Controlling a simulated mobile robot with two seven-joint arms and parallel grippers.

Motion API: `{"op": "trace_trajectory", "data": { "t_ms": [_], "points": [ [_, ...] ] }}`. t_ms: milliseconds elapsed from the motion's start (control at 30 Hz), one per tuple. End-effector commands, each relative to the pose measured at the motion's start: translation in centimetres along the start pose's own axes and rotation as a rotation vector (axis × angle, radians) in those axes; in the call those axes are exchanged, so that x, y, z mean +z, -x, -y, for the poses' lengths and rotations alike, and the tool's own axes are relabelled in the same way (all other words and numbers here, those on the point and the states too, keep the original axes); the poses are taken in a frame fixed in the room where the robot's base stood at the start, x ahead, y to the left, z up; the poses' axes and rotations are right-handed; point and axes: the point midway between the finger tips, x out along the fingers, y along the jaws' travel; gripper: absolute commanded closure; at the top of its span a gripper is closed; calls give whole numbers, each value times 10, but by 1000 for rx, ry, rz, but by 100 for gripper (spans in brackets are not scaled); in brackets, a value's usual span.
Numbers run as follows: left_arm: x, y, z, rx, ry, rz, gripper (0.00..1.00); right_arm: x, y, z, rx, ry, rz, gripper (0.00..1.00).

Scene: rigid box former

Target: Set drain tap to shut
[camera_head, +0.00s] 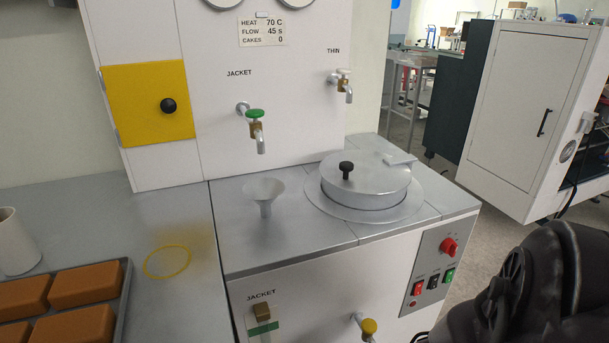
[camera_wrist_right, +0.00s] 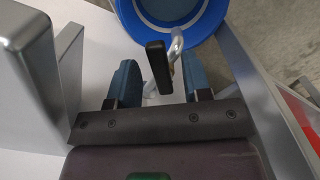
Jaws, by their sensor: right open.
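In the right wrist view a black tap lever (camera_wrist_right: 157,66) stands between the two fingers of my right gripper (camera_wrist_right: 158,78). The gripper is open, with a gap on each side of the lever. Behind the lever is a curved silver pipe or spout (camera_wrist_right: 176,45) above a blue round container. No label shows, so I cannot read whether this is the drain tap. My right gripper is not visible there. My left gripper is not in view.
The blue container (camera_wrist_right: 185,28) stands below the spout. A metal block (camera_wrist_right: 27,70) is close to the left finger. In the head view are a lidded pot (camera_head: 365,180), a funnel (camera_head: 264,190), a switch panel (camera_head: 433,275) and a tray of orange-brown blocks (camera_head: 125,290).

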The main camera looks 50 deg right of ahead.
Motion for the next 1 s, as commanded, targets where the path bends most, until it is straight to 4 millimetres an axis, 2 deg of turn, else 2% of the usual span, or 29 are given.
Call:
{"op": "trace_trajectory", "data": {
  "t_ms": [167, 400, 533, 733, 1000],
  "points": [
    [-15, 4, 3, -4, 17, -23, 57, -6, 27, -1, 1, 0, -13, 55],
    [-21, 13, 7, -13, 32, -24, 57, -7, 73, -1, 1, 0, -16, 55],
    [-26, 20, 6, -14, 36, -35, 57, -5, 92, -1, 1, 0, -12, 55],
    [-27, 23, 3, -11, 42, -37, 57, -2, 105, -1, 1, 0, -5, 55],
    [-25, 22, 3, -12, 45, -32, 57, 0, 106, 0, 0, 0, 0, 55]
  ]
}}
